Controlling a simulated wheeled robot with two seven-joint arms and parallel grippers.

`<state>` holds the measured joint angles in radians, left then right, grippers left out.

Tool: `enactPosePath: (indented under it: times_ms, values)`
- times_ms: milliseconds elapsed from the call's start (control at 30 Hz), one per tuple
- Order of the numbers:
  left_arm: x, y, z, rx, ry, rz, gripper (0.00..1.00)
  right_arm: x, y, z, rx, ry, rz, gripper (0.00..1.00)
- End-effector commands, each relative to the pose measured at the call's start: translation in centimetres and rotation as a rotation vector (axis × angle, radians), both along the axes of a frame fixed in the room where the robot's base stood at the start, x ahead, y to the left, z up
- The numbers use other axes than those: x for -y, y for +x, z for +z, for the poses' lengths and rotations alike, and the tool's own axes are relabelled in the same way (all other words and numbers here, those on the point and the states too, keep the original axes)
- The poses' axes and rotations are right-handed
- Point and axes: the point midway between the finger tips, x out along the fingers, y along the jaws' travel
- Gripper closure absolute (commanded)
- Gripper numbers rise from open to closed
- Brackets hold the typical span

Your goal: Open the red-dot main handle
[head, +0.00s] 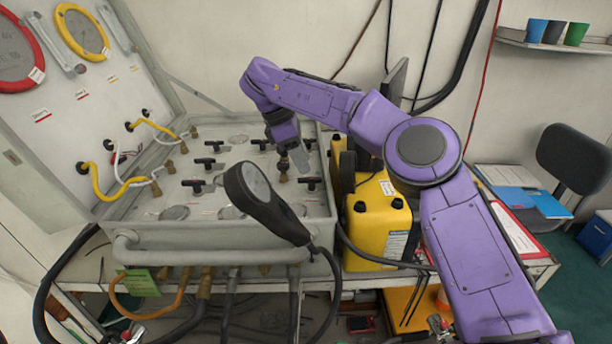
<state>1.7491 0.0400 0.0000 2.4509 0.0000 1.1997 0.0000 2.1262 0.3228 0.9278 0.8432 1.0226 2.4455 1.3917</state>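The air panel (220,232) is an open grey case on a bench, with several black T-shaped handles on its face. My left gripper is not in view.
The raised lid (70,120) carries red- and yellow-rimmed gauges. Yellow hoses (95,182) run at the left. A yellow container (376,222) stands close at the panel's right.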

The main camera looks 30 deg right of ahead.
Motion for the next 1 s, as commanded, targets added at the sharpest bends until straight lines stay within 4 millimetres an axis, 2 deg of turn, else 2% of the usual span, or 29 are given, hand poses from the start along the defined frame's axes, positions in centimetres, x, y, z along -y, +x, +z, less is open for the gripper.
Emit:
enactPosePath:
  times_ms: [33, 200, 533, 567, 600, 667, 700, 1000]
  values:
    - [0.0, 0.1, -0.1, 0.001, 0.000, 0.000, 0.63, 0.4, -0.1, -1.2, -0.006, 0.002, 0.001, 0.60]
    - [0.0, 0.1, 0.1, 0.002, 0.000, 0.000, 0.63, 1.2, -0.5, -3.5, -0.004, 0.000, 0.002, 0.60]
    - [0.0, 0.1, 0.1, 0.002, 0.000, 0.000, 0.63, 1.3, -0.5, -4.1, -0.001, -0.002, 0.003, 0.60]
    - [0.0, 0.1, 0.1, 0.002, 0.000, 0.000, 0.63, 1.3, -0.5, -4.1, -0.001, -0.002, 0.003, 0.63]
    - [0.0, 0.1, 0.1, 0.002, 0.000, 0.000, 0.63, 1.3, -0.5, -4.1, -0.001, -0.002, 0.003, 0.76]
    - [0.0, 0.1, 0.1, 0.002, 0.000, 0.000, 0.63, 1.3, -0.5, -4.1, -0.001, -0.002, 0.003, 0.96]
    - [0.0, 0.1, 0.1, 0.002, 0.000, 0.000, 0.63, 1.3, -0.5, -4.1, -0.001, -0.002, 0.004, 1.00]
    - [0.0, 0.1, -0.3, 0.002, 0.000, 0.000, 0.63, 1.3, -0.5, -4.2, 0.000, -0.002, 0.022, 1.00]
